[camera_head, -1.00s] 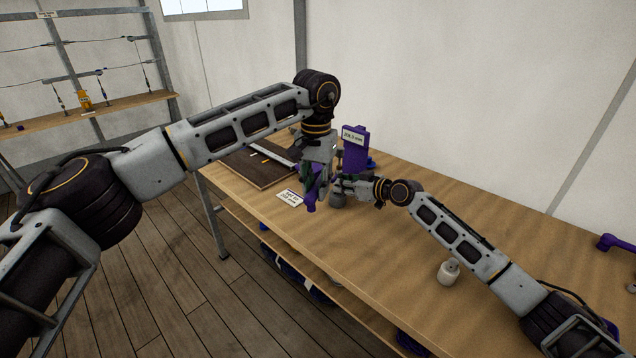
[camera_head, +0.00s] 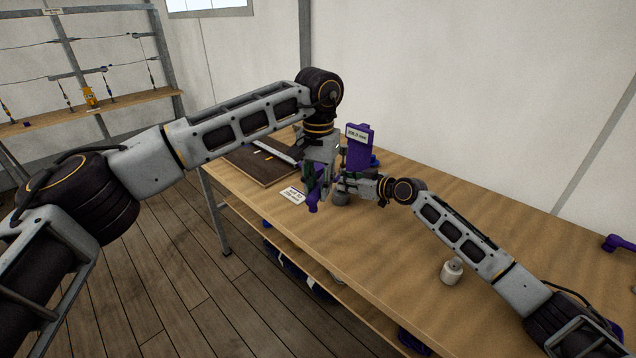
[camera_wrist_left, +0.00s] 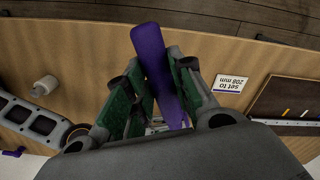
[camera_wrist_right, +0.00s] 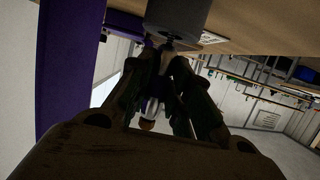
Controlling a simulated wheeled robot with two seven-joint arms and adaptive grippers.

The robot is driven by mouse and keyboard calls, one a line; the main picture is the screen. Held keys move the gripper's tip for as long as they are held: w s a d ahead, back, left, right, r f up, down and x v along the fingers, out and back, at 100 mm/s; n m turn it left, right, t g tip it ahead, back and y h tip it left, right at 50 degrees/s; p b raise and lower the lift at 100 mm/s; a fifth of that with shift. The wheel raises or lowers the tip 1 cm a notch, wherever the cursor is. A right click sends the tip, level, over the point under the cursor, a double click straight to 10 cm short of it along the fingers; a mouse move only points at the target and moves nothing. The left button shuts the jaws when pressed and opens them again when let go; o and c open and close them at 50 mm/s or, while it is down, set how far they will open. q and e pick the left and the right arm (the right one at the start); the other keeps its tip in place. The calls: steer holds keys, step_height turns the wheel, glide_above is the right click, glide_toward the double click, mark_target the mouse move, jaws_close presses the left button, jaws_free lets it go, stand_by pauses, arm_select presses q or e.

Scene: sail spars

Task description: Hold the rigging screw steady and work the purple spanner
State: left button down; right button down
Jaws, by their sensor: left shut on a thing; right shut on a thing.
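The purple spanner (camera_head: 313,200) is in my left gripper (camera_head: 318,180) above the bench, in the middle of the head view. In the left wrist view its purple handle (camera_wrist_left: 150,52) runs between the green-padded fingers (camera_wrist_left: 158,95), which are shut on it. My right gripper (camera_head: 350,185) comes in from the right, close beside the left one. In the right wrist view its dark fingers (camera_wrist_right: 160,80) are shut on a slim metal piece (camera_wrist_right: 152,105), seemingly the rigging screw. Most of the screw, and where the spanner meets it, is hidden by the grippers.
A purple gauge post (camera_head: 358,148) with a small display stands just behind the grippers. A grey round weight (camera_head: 341,199) is below them. A "set to 208 mm" card (camera_head: 292,195), a dark board (camera_head: 262,168) and a white bottle (camera_head: 452,271) lie around.

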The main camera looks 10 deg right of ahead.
arm_select(q)
steer(key=shift+w+d, duration=0.1)
steer(key=shift+w, duration=0.1)
steer(key=shift+w+d, duration=0.4)
steer(key=shift+w, duration=0.3)
steer(key=shift+w+d, duration=0.35)
steer(key=shift+w, duration=0.3)
steer(key=shift+w+d, duration=0.4)
steer(key=shift+w, duration=0.3)
steer(key=shift+w+d, duration=0.35)
steer(key=shift+w, duration=0.25)
steer(key=shift+w+d, duration=0.3)
steer(key=shift+w, duration=0.25)
steer(key=shift+w+d, duration=0.25)
steer(key=shift+w, duration=0.15)
steer(key=shift+w+d, duration=0.3)
steer(key=shift+w, duration=0.35)
stand_by(0.6)
steer(key=shift+f, duration=0.9)
stand_by(1.1)
steer(key=shift+d, duration=0.1)
stand_by(1.1)
